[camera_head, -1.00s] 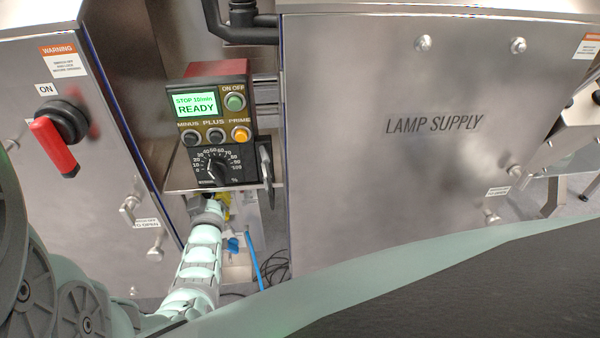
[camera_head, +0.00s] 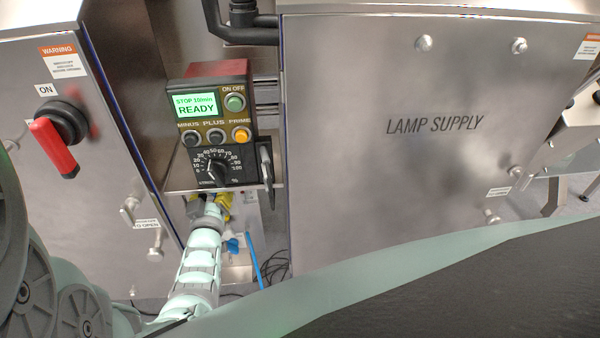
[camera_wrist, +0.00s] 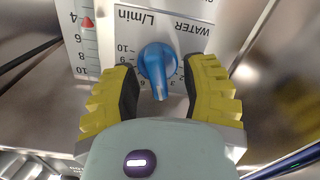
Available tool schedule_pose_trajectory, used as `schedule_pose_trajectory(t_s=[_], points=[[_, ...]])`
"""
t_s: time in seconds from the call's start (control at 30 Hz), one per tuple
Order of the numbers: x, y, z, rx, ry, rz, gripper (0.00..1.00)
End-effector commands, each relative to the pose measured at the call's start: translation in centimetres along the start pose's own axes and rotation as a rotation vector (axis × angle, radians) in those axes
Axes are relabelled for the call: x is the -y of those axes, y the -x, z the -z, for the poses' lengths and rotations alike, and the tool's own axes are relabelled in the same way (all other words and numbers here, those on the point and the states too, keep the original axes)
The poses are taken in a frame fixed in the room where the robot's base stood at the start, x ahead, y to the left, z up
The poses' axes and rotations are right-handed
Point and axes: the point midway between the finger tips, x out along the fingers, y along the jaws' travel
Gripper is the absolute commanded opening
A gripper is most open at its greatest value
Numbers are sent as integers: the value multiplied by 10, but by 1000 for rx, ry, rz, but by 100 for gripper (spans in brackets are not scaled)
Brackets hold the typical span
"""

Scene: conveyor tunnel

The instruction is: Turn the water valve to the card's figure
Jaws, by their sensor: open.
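The water valve is a blue knob (camera_wrist: 158,62) on a white panel marked WATER and L/min, upside down in the wrist view. Its narrow handle points down in that picture, toward the low-middle figures of the dial. My gripper (camera_wrist: 161,76) is open, with one yellow finger on each side of the knob; I cannot tell whether either touches it. A flow gauge (camera_wrist: 84,45) beside the dial has a red float near the 4. In the head view, my yellow fingers (camera_head: 210,204) show partly below the control box. I cannot make out a card.
A control box (camera_head: 212,120) reading READY stands on a shelf above my gripper. A cabinet with a red switch (camera_head: 53,146) is at left, the LAMP SUPPLY cabinet (camera_head: 430,180) at right. A blue hose (camera_head: 254,262) and dark cables (camera_head: 272,266) hang below the box.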

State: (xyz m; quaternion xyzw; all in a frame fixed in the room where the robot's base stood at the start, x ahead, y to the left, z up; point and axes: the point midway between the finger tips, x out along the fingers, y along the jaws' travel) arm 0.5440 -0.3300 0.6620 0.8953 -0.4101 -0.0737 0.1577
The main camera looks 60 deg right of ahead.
Motion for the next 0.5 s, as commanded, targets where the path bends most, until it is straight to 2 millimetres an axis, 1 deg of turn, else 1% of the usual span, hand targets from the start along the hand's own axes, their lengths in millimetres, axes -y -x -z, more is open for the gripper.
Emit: schedule_pose_trajectory(t_s=[0.03,0.13,0.27,0.5], points=[[-2,6,-2,5,0,-4,45],[-3,17,-1,2,-2,-6,45],[-3,37,-1,2,-2,-7,45],[-2,76,-2,5,-1,-6,45]])
